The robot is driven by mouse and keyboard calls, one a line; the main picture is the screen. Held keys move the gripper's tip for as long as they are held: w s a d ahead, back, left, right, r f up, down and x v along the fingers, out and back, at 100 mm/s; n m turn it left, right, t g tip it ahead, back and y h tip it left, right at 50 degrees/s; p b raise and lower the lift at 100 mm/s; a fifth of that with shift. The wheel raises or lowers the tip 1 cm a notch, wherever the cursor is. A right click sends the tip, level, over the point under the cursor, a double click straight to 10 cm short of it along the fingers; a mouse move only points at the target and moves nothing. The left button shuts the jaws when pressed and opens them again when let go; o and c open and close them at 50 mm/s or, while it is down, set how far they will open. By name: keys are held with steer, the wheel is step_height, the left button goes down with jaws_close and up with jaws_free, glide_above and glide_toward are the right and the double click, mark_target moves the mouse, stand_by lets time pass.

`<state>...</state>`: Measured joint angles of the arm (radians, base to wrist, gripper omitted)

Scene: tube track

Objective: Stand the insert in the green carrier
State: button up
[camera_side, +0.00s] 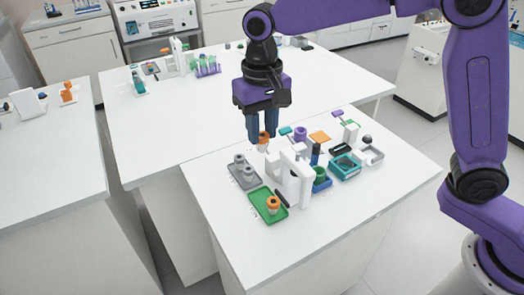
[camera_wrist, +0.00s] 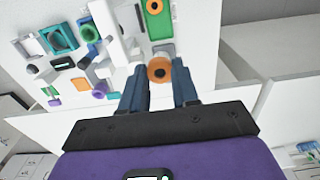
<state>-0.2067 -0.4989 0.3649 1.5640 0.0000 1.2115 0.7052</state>
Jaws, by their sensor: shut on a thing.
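My gripper (camera_side: 262,134) is shut on an orange-topped insert (camera_side: 263,144) and holds it above the back left part of the near table. In the wrist view the insert (camera_wrist: 159,69) shows as an orange ring with a dark centre between my fingers (camera_wrist: 159,92). The green carrier (camera_side: 261,197) is a flat tray at the table's front left, apart from my gripper. Another orange-topped piece (camera_side: 273,205) stands in it. The green carrier (camera_wrist: 152,27) also shows at the top of the wrist view.
A grey tray (camera_side: 237,180) with grey pieces lies just behind the green carrier. A white upright frame (camera_side: 297,178) stands right of the carrier, with a black piece between. Blue and teal trays (camera_side: 345,170) and small parts crowd the right.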

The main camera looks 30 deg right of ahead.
step_height(320, 180, up, 5)
steer(key=shift+r, duration=0.15)
steer(key=s+d, duration=0.3)
steer(key=d, duration=1.2)
steer(key=shift+w+a+f, duration=0.1)
steer(key=shift+a+f, duration=0.05)
steer(key=shift+f, duration=4.25)
steer(key=shift+a+f, duration=0.1)
steer(key=shift+f, duration=4.3)
steer(key=shift+f, duration=0.15)
steer(key=o, duration=0.9)
steer(key=shift+o, duration=0.2)
